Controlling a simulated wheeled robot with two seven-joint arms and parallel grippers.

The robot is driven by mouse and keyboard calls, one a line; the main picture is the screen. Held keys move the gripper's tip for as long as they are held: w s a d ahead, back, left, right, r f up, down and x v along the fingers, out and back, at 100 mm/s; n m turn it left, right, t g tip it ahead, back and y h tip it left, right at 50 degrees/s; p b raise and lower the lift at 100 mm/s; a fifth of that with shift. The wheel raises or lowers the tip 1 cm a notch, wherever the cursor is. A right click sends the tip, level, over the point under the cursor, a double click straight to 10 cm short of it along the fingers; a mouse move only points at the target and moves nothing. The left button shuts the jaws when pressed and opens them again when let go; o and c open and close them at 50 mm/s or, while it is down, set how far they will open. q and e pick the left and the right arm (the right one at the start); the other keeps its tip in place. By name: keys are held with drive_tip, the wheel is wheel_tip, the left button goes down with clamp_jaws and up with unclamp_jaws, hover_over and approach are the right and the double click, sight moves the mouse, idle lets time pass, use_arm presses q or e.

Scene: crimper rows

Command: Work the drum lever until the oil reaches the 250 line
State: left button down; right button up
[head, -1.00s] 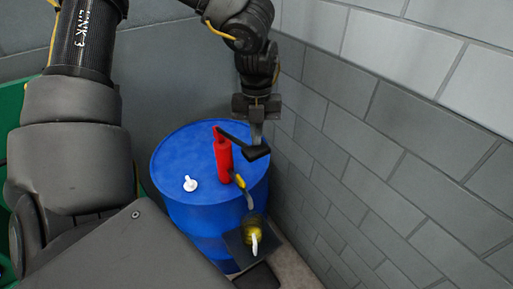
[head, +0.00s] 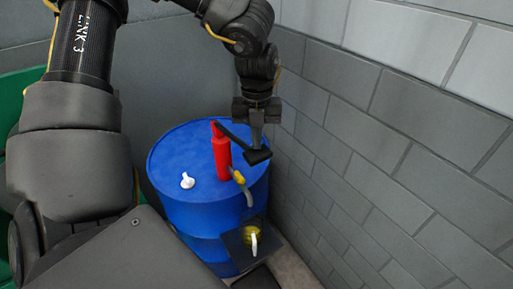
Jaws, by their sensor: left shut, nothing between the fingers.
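A blue drum (head: 181,155) stands by the grey block wall. A red pump (head: 221,158) rises from its top, with a black lever (head: 235,139) that slopes down to the right to a black grip (head: 258,157). A short spout (head: 241,181) with a yellow part points down over the drum's front edge. Below it, a jug with yellow oil and a pale handle (head: 254,244) stands on a dark shelf (head: 236,250). The jug's lines are too small to read. My left gripper (head: 257,143) is shut, pointing down at the lever's grip end. My right gripper is out of view.
A white cap or plug (head: 187,180) sits on the drum top, left of the pump. The block wall (head: 390,170) runs close along the right side of the drum. Something green (head: 14,100) shows at the left edge.

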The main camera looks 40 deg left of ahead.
use_arm(q)
drive_tip(key=shift+a, duration=0.1)
drive_tip(key=shift+w+a+r, duration=0.2)
drive_tip(key=shift+w+a, duration=0.4)
drive_tip(key=shift+w, duration=0.05)
drive_tip(key=shift+w+a+r, duration=0.2)
drive_tip(key=shift+w+a, duration=0.35)
drive_tip(key=shift+w, duration=0.05)
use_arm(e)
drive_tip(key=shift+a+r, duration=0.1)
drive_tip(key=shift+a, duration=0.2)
use_arm(q)
drive_tip(key=shift+a+r, duration=0.1)
wheel_tip(320, 180, up, 11)
drive_tip(key=shift+w+a+f+b, duration=0.2)
drive_tip(key=shift+w+a+b, duration=0.15)
drive_tip(key=shift+w+b, duration=0.1)
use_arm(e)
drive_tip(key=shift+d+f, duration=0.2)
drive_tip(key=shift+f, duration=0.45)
use_arm(q)
drive_tip(key=shift+d, duration=0.1)
